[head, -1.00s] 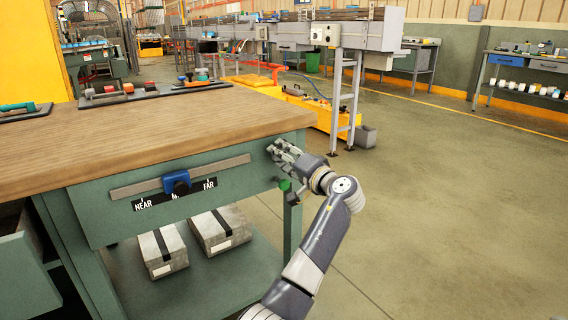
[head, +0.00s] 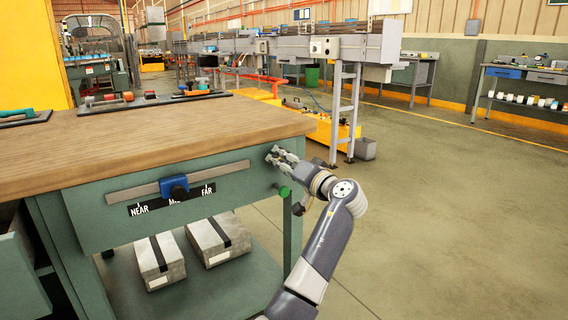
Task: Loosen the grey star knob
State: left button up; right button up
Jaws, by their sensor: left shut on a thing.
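My left gripper (head: 273,157) is at the right end of the green bench's front panel (head: 235,190), just below the wooden top. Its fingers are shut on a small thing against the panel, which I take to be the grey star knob. The fingers hide the knob almost wholly, so its shape and turn cannot be told. My right gripper is not in view.
A green ball knob (head: 284,191) sits just below my left gripper. A blue slider (head: 175,187) rides a grey rail above a NEAR–FAR label. Two grey boxes (head: 160,262) lie on the lower shelf. The floor (head: 440,220) to the right is clear.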

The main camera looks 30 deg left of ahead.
pick_arm(q)
jog(key=shift+a+r, duration=0.15)
jog(key=shift+a, duration=0.05)
jog(key=o, duration=0.9)
jog(key=shift+o, duration=0.9)
jog(key=shift+s+a, duration=0.1)
jog(key=shift+a, duration=0.05)
jog(key=shift+d+f, duration=0.2)
jog(key=shift+d, duration=0.1)
jog(key=v, duration=1.1)
jog(key=shift+d, duration=0.3)
